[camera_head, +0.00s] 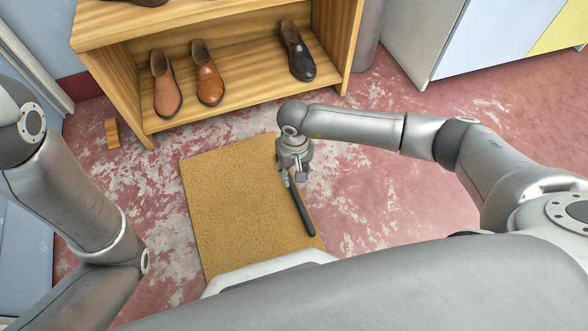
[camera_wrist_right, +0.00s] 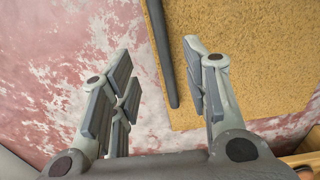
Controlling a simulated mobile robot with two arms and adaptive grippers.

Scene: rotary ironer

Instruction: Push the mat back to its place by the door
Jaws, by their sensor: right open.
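The mat (camera_head: 225,205) is a tan rectangle lying flat on the floor below the shoe shelf, at a slight angle. A dark bar (camera_head: 303,212) lies along its right edge. In the right wrist view the mat (camera_wrist_right: 250,60) fills the upper right, with the dark bar (camera_wrist_right: 163,50) along its edge. My right gripper (camera_head: 293,178) points down over that edge, near the bar's upper end. In the right wrist view, its fingers (camera_wrist_right: 158,62) are apart with the bar between them in the picture; contact is unclear. My left arm shows at left, but its gripper is out of view.
A wooden shoe shelf (camera_head: 222,103) with brown and black shoes stands just beyond the mat. A small wooden block (camera_head: 112,133) sits on the floor left of it. A pale frame (camera_head: 38,75) is at upper left. Worn red floor (camera_head: 385,205) is clear to the mat's right.

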